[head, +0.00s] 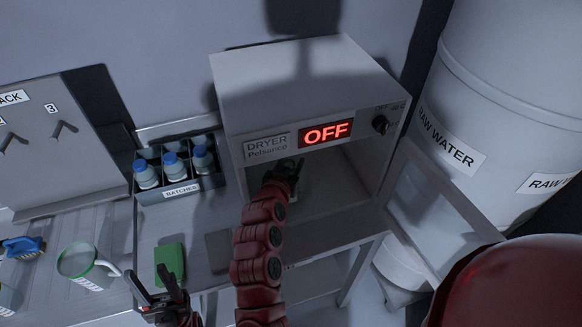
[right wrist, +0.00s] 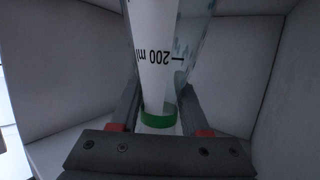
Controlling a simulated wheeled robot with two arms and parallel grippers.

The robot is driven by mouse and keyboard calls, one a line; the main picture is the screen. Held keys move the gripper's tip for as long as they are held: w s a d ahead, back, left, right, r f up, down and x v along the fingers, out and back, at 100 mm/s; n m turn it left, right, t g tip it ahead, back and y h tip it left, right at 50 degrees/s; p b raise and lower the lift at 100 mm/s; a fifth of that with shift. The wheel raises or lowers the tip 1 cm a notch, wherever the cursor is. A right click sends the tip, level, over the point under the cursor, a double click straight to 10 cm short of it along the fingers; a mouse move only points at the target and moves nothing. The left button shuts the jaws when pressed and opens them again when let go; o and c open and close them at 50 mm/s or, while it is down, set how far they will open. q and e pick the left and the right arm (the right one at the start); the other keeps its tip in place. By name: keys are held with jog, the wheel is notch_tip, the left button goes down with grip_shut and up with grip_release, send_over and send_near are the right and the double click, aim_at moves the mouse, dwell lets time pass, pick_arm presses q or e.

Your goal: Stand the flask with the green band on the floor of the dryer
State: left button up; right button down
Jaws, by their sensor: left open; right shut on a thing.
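The flask with the green band (right wrist: 158,118) is clear glass with a "200 ml" mark and stands between the fingers of my right gripper in the right wrist view. My right gripper (head: 287,172) is shut on it, inside the open dryer (head: 300,95). In the head view the gripper and arm hide most of the flask. I cannot tell whether the flask touches the dryer floor (head: 325,195). The dryer's sign reads OFF and its door (head: 428,205) hangs open to the right. My left gripper (head: 158,297) is open and empty near the bench front.
A batches rack (head: 182,190) with several blue-capped bottles stands left of the dryer. A raw water drum (head: 490,110) stands at the right.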

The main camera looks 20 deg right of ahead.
notch_tip(320, 180, down, 3)
jog(key=shift+r+p, duration=0.15)
jog(key=shift+p, duration=0.35)
jog(key=shift+w+f, duration=0.15)
jog(key=shift+f, duration=0.2)
jog(key=c, duration=0.8)
grip_release()
jog(key=shift+f, duration=0.15)
jog(key=shift+c, duration=0.2)
jog(key=o, duration=0.5)
jog(key=shift+c, duration=0.2)
